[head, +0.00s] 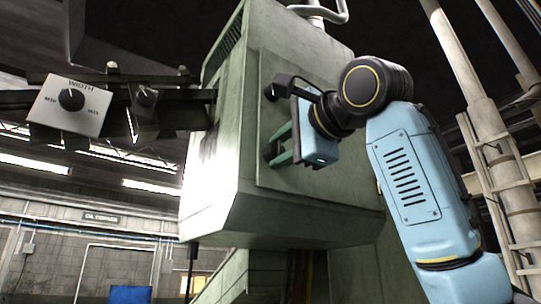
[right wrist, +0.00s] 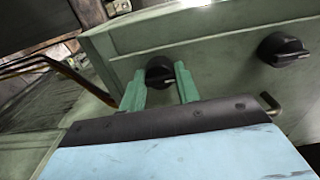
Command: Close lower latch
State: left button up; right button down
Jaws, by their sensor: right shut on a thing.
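The lower latch (head: 268,152) is a dark round knob low on the door panel of the green machine box (head: 222,192). In the right wrist view it is a black knob (right wrist: 158,70) between my two green fingers. My right gripper (head: 276,148) is shut on this knob, with one finger on each side. The blue gripper body hides part of the panel. The upper latch (head: 270,92) is a similar black knob above it, and it also shows at right in the wrist view (right wrist: 283,48). My left gripper is not in view.
A small metal handle (right wrist: 270,103) sticks out near the panel edge, close to my right gripper body. A WIDTH dial box (head: 68,105) on a dark bar stands left of the machine. Pale vertical pipes (head: 500,150) stand at right.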

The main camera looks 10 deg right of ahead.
jog(key=n+p, duration=0.1)
jog(key=n, duration=0.4)
jog(key=n+p, duration=0.1)
jog(key=n, duration=0.3)
jog(key=shift+r+n, duration=0.1)
jog(key=shift+n, duration=0.2)
jog(key=shift+n+p, duration=0.35)
jog(key=shift+n, duration=0.35)
jog(key=c, duration=0.8)
grip_release()
jog(key=shift+c, duration=0.2)
jog(key=b+v, duration=0.3)
jog(key=v, duration=0.5)
